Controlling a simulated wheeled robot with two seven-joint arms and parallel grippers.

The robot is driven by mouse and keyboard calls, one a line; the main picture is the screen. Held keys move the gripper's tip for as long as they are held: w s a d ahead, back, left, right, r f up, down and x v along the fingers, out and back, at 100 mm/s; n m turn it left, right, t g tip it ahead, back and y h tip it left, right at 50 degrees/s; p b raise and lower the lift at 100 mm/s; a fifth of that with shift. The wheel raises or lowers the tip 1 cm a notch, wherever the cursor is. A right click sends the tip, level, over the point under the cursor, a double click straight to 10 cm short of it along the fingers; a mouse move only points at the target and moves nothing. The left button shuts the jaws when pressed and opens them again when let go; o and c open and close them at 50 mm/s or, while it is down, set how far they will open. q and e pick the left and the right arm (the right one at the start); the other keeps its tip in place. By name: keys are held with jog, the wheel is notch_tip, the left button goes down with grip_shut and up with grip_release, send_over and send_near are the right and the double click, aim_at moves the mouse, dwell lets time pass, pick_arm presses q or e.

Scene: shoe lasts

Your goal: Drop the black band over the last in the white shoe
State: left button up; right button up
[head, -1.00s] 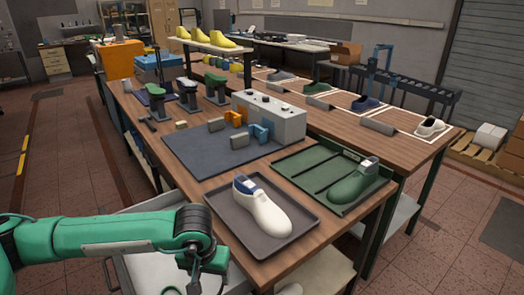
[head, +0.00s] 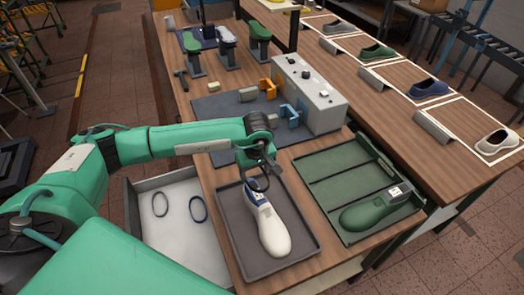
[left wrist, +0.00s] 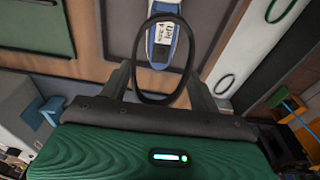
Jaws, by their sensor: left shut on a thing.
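The white shoe (head: 275,235) lies in a dark grey tray (head: 231,240) at the table's front, toe toward me. A last with a pale labelled top (head: 257,196) sits in its blue-edged opening; the label also shows in the left wrist view (left wrist: 161,46). My left gripper (head: 258,170) is above the heel end of the shoe, shut on the black band (left wrist: 189,60). The band hangs as an open loop below the fingers, and the last's top shows partly through it in the wrist view. I cannot tell whether band and last touch. My right gripper is not in view.
A green tray (head: 330,170) with a green shoe (head: 375,209) is at the right. A grey control box (head: 310,95) stands behind.

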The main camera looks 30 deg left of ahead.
aim_at(255, 185)
pick_arm(q)
jog(key=shift+s+f, duration=0.15)
jog(key=shift+f, duration=0.1)
jog(key=shift+f+b, duration=0.4)
jog(key=shift+f, duration=0.25)
notch_tip(255, 185, down, 4)
jog(key=shift+f+b, duration=0.25)
jog(key=shift+b, duration=1)
jog(key=shift+f+b, duration=0.6)
jog(key=shift+f, duration=0.05)
jog(key=shift+c, duration=0.3)
jog(key=o, duration=1.1)
jog(key=shift+a, duration=0.1)
jog(key=shift+r, duration=0.1)
